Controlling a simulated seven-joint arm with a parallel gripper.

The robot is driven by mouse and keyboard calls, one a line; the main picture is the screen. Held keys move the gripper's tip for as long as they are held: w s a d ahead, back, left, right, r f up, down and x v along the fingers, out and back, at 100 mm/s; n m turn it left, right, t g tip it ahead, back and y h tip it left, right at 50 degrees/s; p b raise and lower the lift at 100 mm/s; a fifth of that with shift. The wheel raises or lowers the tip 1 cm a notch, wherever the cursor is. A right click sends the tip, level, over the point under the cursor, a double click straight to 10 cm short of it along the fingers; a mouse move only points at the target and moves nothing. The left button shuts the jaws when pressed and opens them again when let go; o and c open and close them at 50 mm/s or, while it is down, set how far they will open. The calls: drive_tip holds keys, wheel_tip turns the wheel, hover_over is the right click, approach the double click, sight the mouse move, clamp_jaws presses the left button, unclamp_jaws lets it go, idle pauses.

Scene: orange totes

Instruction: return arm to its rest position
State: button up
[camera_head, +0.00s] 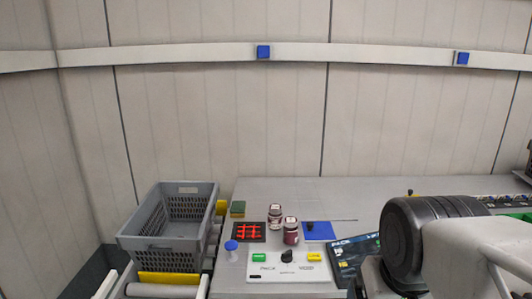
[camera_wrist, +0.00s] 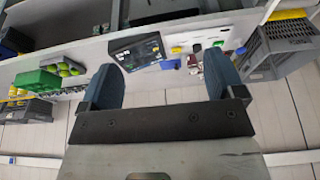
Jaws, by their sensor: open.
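My gripper (camera_wrist: 161,88) shows in the wrist view with its two blue-grey fingers wide apart and nothing between them. It is open and raised above the bench, and the scene looks upside down in that view. In the head view, a dark rounded joint and light link of my arm fill the lower right; the gripper itself is not visible there. The grey bench (camera_head: 345,190) lies beside my arm.
An empty grey crate (camera_head: 170,262) stands at the left on rollers. Two jars (camera_head: 275,216) (camera_head: 291,232), a control panel (camera_head: 285,268), a blue pad (camera_head: 318,231) and a dark box (camera_head: 350,258) are on the bench. A green container (camera_wrist: 37,82) shows in the wrist view.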

drive_tip(key=shift+g, duration=0.7)
drive_tip(key=shift+s+x, duration=0.15)
drive_tip(key=shift+x, duration=0.9)
drive_tip(key=shift+s+x, duration=0.15)
drive_tip(key=shift+x, duration=0.9)
drive_tip(key=shift+d, duration=0.1)
